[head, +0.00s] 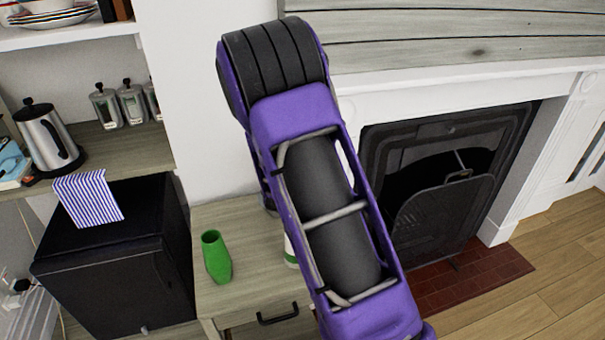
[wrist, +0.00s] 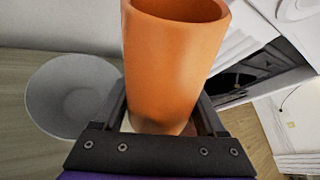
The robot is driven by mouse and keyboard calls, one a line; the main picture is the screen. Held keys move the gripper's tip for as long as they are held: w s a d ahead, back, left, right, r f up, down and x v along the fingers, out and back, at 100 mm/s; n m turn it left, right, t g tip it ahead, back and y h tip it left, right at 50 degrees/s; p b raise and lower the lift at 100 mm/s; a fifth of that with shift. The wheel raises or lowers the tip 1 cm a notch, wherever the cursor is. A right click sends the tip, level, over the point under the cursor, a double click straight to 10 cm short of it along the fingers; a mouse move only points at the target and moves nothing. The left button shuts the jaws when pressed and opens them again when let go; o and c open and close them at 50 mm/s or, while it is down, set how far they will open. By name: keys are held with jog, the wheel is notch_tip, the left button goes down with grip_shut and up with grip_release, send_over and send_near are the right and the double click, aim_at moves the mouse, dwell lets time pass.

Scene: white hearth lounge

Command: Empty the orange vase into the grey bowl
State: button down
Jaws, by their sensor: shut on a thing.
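In the wrist view the orange vase (wrist: 168,60) stands between the two fingers of my gripper (wrist: 163,104), which is shut on it. Its open mouth points toward the top of that picture; what is inside cannot be seen. The grey bowl (wrist: 48,92) sits on the wooden table surface to the left of the vase, apart from it. No contents show in the bowl.
A green vase (head: 217,258) stands on the small wooden table (head: 250,232). A black fridge (head: 115,262) with a striped cloth (head: 88,199) is on the left; a fireplace (head: 440,185) is on the right.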

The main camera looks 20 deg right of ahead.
jog(key=shift+s+d+n+h+p, duration=0.35)
jog(key=shift+d+n+h+p, duration=0.25)
jog(key=shift+p, duration=1.15)
jog(key=shift+s+d+f+n+g+h+p, duration=0.25)
jog(key=shift+f+n, duration=0.1)
jog(key=shift+f, duration=0.2)
jog(key=shift+s+d+f+n+g+h+p, duration=0.1)
jog(key=shift+d+f+n+g+h+p, duration=0.1)
jog(key=shift+f+n+h+p, duration=0.25)
jog(key=shift+s+d+f+n+g+h+p, duration=0.1)
jog(key=shift+s+d+f+n+g, duration=0.15)
jog(key=shift+f, duration=0.4)
jog(key=shift+s+d+r+n+h+p, duration=0.25)
jog(key=shift+n+h+p, duration=0.25)
jog(key=shift+n+p, duration=0.3)
jog(key=shift+s+r+n+g+h+p, duration=0.1)
jog(key=shift+r+n+g+h+p, duration=0.3)
jog(key=shift+p, duration=0.65)
jog(key=shift+s+a+r+n+h+p, duration=0.1)
jog(key=shift+r+n+h+p, duration=0.25)
jog(key=shift+p, duration=0.25)
jog(key=shift+a+r, duration=0.1)
jog(key=shift+r, duration=0.25)
jog(key=shift+a+r+n+h, duration=0.15)
jog(key=shift+r+n+h, duration=0.05)
jog(key=shift+n+h, duration=0.1)
